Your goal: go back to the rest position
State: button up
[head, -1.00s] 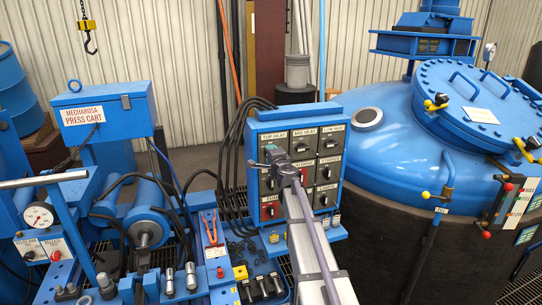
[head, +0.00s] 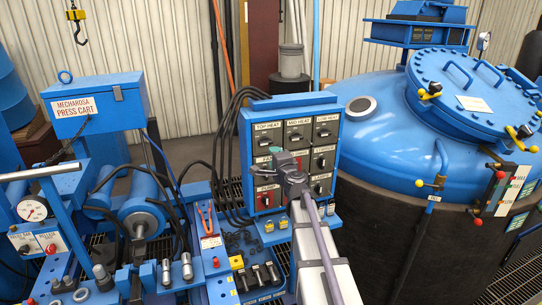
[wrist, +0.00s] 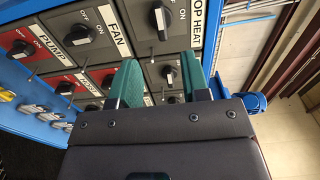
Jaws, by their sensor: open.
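My gripper (head: 275,158) is in front of the control panel (head: 244,165) in the head view, over the panel's middle and lower rows. In the wrist view its two green fingertips (wrist: 160,80) stand apart with nothing held between them. Panel switches show beyond and between them, including a FAN switch (wrist: 97,46), a PUMP switch (wrist: 44,62) and a switch next to a partly cut-off HEAT label (wrist: 160,18). The gap between fingertips and panel is hard to judge. My arm reaches up from the bottom of the head view.
A blue furnace vessel (head: 385,125) with a bolted lid (head: 440,85) stands right of the panel. A press cart (head: 100,105) stands left. Small tools and fittings lie on the blue bench (head: 225,290) below the panel. Black cables (head: 228,140) hang along the panel's left side.

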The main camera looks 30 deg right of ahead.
jog(key=shift+a, duration=0.1)
jog(key=s+a+f+n+g+y, duration=0.4)
jog(key=s+a+f+n+g, duration=0.1)
jog(key=a+n, duration=0.2)
jog(key=s+a+f+n+g+y, duration=0.4)
jog(key=s+a+f+n, duration=0.2)
jog(key=a, duration=0.2)
jog(key=s+a+f+n+g+h, duration=0.3)
jog(key=s+g, duration=0.1)
jog(key=s, duration=0.4)
jog(key=s+a+f+n+g+h, duration=0.2)
jog(key=s+a+f+n+g, duration=0.1)
jog(key=s, duration=0.6)
jog(key=shift+s+a+g+h, duration=0.2)
jog(key=shift+a+g+h, duration=0.3)
jog(key=shift+g, duration=0.4)
jog(key=shift+a+f, duration=0.1)
jog(key=shift+a, duration=0.05)
jog(key=shift+c, duration=0.2)
